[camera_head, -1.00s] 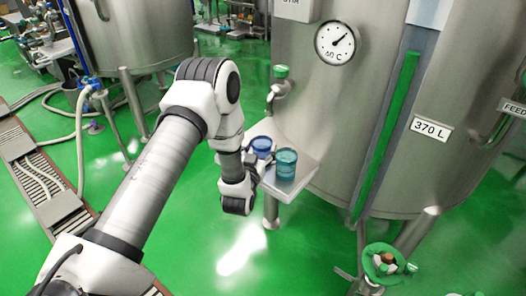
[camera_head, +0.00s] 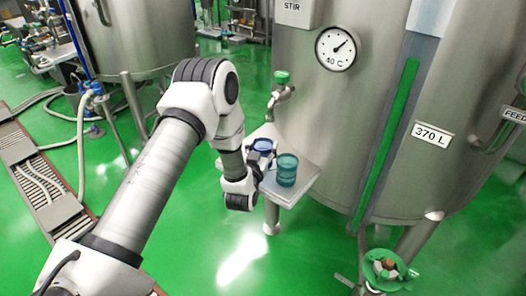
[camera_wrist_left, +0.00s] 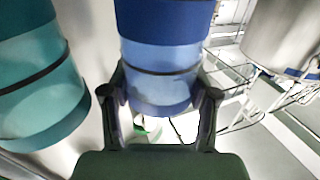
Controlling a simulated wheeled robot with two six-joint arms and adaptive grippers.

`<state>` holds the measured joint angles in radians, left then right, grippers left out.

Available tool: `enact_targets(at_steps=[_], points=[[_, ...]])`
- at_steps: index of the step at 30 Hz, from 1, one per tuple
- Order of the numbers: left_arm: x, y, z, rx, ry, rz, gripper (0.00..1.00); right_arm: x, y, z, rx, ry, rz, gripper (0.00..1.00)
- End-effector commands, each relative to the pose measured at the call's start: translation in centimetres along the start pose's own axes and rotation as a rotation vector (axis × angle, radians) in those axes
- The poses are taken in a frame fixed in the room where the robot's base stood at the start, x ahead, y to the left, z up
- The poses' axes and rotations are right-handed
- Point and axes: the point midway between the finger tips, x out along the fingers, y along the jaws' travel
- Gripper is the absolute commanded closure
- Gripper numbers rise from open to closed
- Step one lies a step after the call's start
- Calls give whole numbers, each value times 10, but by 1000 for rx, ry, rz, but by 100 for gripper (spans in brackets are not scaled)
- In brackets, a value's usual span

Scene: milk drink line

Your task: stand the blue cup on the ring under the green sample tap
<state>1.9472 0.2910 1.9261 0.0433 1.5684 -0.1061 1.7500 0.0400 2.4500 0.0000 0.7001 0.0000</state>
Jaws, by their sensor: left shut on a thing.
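The blue cup (camera_head: 263,146) is at the small steel shelf (camera_head: 305,186) on the tank's front, below and left of the green sample tap (camera_head: 281,78). My left gripper (camera_head: 267,160) is shut on the blue cup, partly covering it. In the left wrist view the cup (camera_wrist_left: 165,70) looks upright between the two fingers (camera_wrist_left: 160,108). I cannot tell whether its base touches the shelf. The ring under the tap cannot be made out. My right gripper is not in view.
A teal cup (camera_head: 287,171) stands on the shelf close to the right of the blue cup; it is also large at the left of the left wrist view (camera_wrist_left: 38,92). The big steel tank (camera_head: 345,125) with a round gauge (camera_head: 335,48) rises behind.

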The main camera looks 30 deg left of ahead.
Motion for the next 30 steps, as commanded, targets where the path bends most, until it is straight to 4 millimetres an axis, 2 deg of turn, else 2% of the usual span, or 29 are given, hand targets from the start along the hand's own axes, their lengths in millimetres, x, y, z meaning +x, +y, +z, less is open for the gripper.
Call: enact_targets(at_steps=[5, 11, 18, 21, 26, 29, 30], points=[[-2, 0, -24, -1, 2, 1, 71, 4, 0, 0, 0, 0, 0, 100], [-48, 8, -24, 0, -4, 3, 71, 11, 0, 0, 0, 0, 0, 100], [-120, 19, -29, 3, -3, 4, 71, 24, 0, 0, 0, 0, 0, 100], [-141, 22, -32, 3, -2, 4, 71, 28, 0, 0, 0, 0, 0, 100], [-159, 27, -34, 3, -2, 10, 71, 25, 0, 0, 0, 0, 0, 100], [-164, 43, -32, 4, -6, 50, 71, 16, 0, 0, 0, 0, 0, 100], [-164, 54, -30, 5, -6, 79, 71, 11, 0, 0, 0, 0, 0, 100]])
